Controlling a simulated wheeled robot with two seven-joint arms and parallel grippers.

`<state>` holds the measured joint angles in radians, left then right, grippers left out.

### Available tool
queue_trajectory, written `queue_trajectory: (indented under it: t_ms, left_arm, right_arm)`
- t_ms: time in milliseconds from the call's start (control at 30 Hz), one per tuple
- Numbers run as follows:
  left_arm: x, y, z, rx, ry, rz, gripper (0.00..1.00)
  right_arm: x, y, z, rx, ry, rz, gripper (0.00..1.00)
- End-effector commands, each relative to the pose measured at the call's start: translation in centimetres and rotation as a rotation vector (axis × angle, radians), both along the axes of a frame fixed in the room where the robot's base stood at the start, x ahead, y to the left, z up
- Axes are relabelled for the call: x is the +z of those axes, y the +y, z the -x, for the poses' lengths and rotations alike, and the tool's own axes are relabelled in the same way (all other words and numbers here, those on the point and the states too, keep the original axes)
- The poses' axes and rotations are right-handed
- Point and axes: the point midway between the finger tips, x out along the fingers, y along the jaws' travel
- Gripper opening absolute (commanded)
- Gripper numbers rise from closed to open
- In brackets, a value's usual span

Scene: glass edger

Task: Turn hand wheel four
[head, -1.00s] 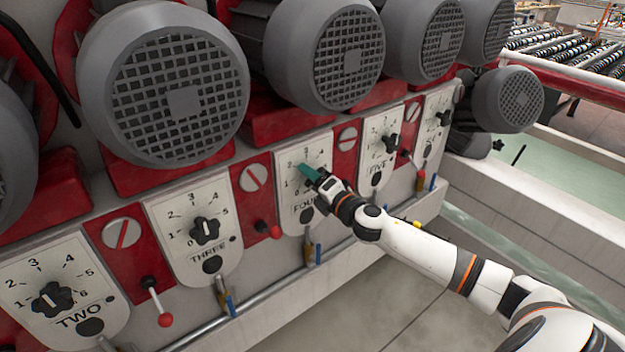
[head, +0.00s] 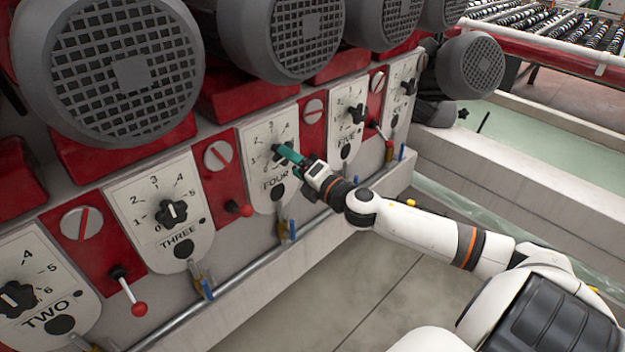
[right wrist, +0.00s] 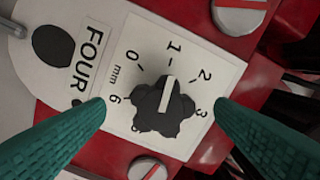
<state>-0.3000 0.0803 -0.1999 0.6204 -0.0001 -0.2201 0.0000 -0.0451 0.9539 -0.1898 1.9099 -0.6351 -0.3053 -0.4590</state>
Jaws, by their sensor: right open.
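The panel marked FOUR (head: 263,165) is a white plate with a number dial, on the red and grey machine front. In the right wrist view, hand wheel four (right wrist: 163,105) is a black lobed knob with a white pointer line directed near the 1. My right gripper (head: 280,150) is at this panel; its green fingers hide most of the wheel in the head view. In the right wrist view the two green fingers (right wrist: 160,104) stand apart, one on each side of the wheel, with gaps between them and it. My left gripper is out of view.
Similar panels stand alongside, with hand wheel three (head: 171,213) to the left and hand wheel five (head: 356,113) to the right. Large grey motors (head: 292,38) overhang the panels. The floor in front is clear.

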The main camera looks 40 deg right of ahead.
Motion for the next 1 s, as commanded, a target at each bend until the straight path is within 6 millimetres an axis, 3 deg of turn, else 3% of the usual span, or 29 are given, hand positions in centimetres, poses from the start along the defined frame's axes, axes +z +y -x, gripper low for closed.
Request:
queue_trajectory:
  t_ms: [200,400,1000]
  left_arm:
    - [-1.3,0.0,0.0,0.0,0.0,0.0,0.36]
    - [-1.6,0.0,0.0,0.0,0.0,0.0,0.36]
    - [-1.7,0.0,0.0,0.0,0.0,0.0,0.36]
  right_arm:
    - [-0.4,-0.2,3.6,0.001,0.004,0.0,0.78]
    - [-0.2,-0.4,5.6,0.0,0.002,-0.001,0.78]
    - [0.0,-0.5,6.4,0.0,0.0,0.0,0.78]
